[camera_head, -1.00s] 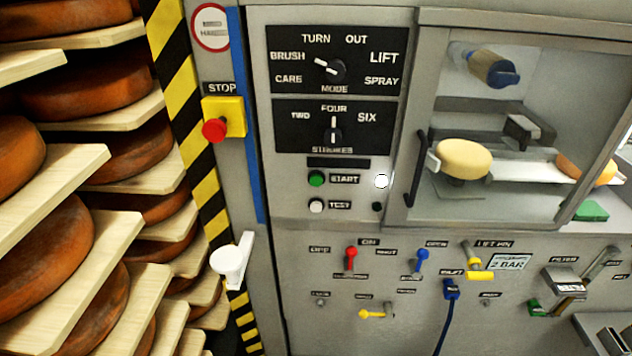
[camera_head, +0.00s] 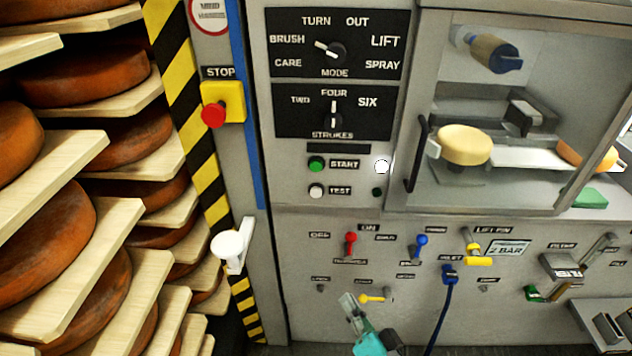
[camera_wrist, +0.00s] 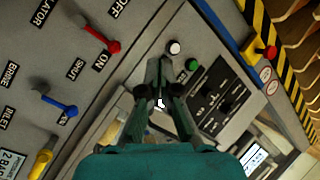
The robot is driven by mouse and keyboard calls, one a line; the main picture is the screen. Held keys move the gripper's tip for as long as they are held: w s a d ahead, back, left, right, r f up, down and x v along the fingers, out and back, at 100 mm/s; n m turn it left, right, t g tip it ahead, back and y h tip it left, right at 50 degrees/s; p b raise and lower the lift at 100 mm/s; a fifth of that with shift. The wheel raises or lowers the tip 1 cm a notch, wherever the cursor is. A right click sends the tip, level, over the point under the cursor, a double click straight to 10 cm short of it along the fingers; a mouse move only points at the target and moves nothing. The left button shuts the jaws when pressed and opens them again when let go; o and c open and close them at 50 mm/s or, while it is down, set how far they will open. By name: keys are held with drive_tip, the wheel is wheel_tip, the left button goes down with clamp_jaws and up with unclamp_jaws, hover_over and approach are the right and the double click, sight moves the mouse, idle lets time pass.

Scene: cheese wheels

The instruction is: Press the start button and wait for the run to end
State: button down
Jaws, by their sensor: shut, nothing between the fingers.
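The green start button (camera_head: 316,164) sits beside its START label on the grey panel, above the white test button (camera_head: 316,191). In the wrist view the start button (camera_wrist: 192,65) is right of my fingertips and the test button (camera_wrist: 174,47) is just above them. My gripper (camera_head: 347,300) shows at the bottom of the head view, below the buttons and in front of the lower panel. Its fingers are shut and empty in the wrist view (camera_wrist: 161,66). A round white lamp (camera_head: 381,167) is right of START. The mode knob (camera_head: 330,50) points toward BRUSH; the strokes knob (camera_head: 333,120) points to FOUR.
A red stop button (camera_head: 213,114) on a yellow box and a white lever (camera_head: 226,244) are at the left. Red (camera_head: 351,243), blue (camera_head: 421,246) and yellow (camera_head: 372,299) handles stick out below. A glazed chamber (camera_head: 408,150) holds a yellow cheese wheel (camera_head: 464,145). Cheese shelves (camera_head: 90,235) fill the left.

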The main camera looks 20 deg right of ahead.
sight(316, 166)
drive_tip(key=w+a+r+y, duration=0.2)
drive_tip(key=w+r+y, duration=0.1)
drive_tip(key=w+r, duration=0.3)
drive_tip(key=w+a+r+t+y, duration=0.1)
drive_tip(key=w+a+r+y, duration=0.1)
drive_tip(key=w+r, duration=0.5)
wheel_tip(316, 166, up, 3)
drive_tip(key=shift+w+r+n+y, duration=0.15)
drive_tip(key=shift+n+y, duration=0.25)
drive_tip(key=shift+y, duration=0.2)
drive_tip(key=shift+d, duration=0.1)
drive_tip(key=shift+w+d, duration=0.45)
drive_tip(key=shift+w, duration=0.95)
drive_tip(key=shift+w+d, duration=0.45)
drive_tip(key=shift+w, duration=0.95)
drive_tip(key=shift+w+d, duration=0.45)
drive_tip(key=shift+w, duration=0.95)
drive_tip(key=shift+w, duration=0.15)
drive_tip(key=shift+w+d, duration=0.1)
drive_tip(key=shift+w, duration=0.1)
